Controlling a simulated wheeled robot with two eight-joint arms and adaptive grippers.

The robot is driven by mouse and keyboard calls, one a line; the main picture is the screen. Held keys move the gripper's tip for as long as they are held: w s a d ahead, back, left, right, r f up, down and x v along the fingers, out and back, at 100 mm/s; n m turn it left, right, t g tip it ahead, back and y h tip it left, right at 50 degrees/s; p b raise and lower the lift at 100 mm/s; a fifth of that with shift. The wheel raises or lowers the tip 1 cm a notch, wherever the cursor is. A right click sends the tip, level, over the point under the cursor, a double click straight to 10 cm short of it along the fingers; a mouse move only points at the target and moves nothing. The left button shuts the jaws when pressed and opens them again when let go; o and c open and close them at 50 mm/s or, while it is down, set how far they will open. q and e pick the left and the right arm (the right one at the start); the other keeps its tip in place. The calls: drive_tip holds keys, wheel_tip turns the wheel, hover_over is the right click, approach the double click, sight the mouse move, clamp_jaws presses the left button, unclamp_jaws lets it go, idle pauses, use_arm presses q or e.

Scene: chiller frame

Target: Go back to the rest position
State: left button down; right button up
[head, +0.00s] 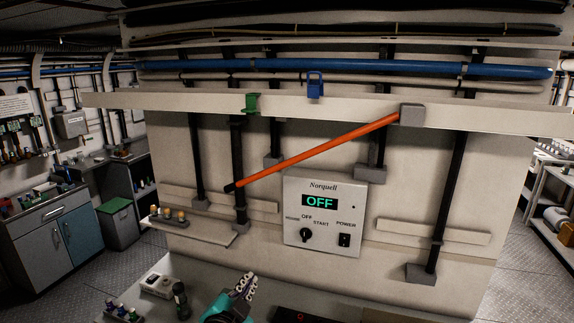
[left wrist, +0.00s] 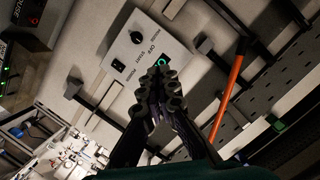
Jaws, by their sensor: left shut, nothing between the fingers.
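My left gripper (head: 247,286) is at the bottom middle of the head view, over the bench and below the control panel. Its fingers are closed together with nothing between them. In the left wrist view the closed fingertips (left wrist: 161,78) point toward the panel (left wrist: 152,50) and cover part of its display. In the head view the Norquell panel (head: 323,245) shows OFF in green, with a round knob (head: 306,234) at left and a black power switch (head: 344,240) at right. The gripper appears apart from the panel. My right gripper is not in view.
An orange bar (head: 320,150) slants across the frame above the panel. A green clip (head: 252,104) and a blue clip (head: 315,85) sit on the beam. A small shelf (head: 190,230) is at left. Small items, including a dark bottle (head: 181,300), stand on the bench (head: 215,278).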

use_arm(q)
drive_tip(key=s+a+f+n+g+y+b, duration=0.1)
drive_tip(key=s+a+f+n+g+b, duration=0.1)
drive_tip(key=s+f, duration=0.4)
drive_tip(key=s+a+f+n+g+y+b, duration=0.1)
drive_tip(key=s+a+f+n+g+b, duration=0.2)
drive_tip(key=f, duration=1.2)
drive_tip(key=s+a+f+n+g+b, duration=0.3)
drive_tip(key=s+a+f+n+b, duration=0.1)
drive_tip(key=s+f+b, duration=0.5)
wheel_tip(320, 180, down, 2)
drive_tip(key=shift+f+n+y, duration=0.15)
drive_tip(key=shift+n+y, duration=0.25)
drive_tip(key=shift+n, duration=0.2)
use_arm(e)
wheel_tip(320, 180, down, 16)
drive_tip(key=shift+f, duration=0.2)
